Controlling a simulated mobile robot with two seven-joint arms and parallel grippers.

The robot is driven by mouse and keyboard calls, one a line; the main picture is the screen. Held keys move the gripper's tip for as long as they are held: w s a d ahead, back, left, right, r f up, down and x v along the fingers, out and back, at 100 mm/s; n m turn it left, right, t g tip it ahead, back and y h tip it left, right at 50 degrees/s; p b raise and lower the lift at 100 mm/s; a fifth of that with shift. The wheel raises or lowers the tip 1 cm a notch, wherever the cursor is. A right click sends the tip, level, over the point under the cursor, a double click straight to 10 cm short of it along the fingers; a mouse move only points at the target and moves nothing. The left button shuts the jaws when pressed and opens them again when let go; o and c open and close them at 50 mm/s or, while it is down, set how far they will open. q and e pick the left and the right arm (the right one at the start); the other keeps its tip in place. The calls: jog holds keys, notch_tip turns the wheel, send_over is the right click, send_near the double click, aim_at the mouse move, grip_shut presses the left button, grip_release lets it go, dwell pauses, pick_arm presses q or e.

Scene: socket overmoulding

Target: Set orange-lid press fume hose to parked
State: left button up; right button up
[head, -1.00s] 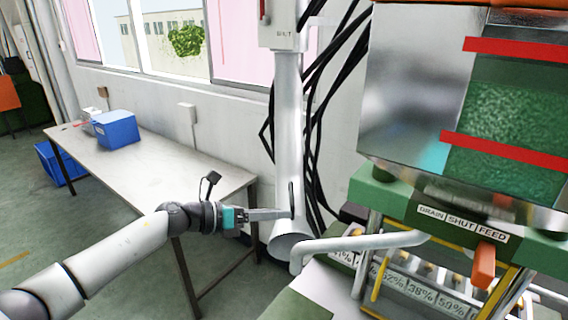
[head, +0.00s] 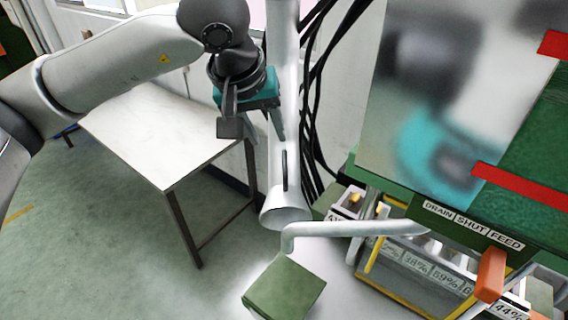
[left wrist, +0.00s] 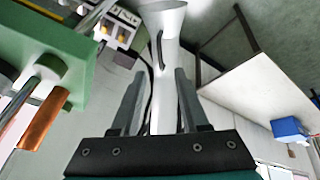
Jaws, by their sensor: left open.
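The fume hose is a white vertical pipe (head: 286,90) with a flared open mouth (head: 285,217) at its lower end. A thin dark handle (head: 285,170) runs along its lower part. My left gripper (head: 276,130) is in front of the pipe, above the handle, pointing down. In the left wrist view its two fingers (left wrist: 159,72) are spread and empty. The white pipe (left wrist: 163,88) and its dark handle (left wrist: 160,50) appear between and beyond them. I cannot tell the exact gap to the pipe. My right gripper is not in view.
The green press (head: 455,225) with DRAIN, SHUT and FEED labels and an orange lever (head: 491,274) stands at the right. A bent pale pipe (head: 350,229) juts out below the hose mouth. Black cables hang behind. A white table (head: 160,150) stands at the left.

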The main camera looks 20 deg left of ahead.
aim_at(285, 173)
pick_arm(q)
jog(key=p+x, duration=0.2)
jog(key=x, duration=1.2)
jog(key=shift+d+f, duration=0.1)
jog(key=shift+f, duration=0.15)
grip_shut()
dwell(0.8)
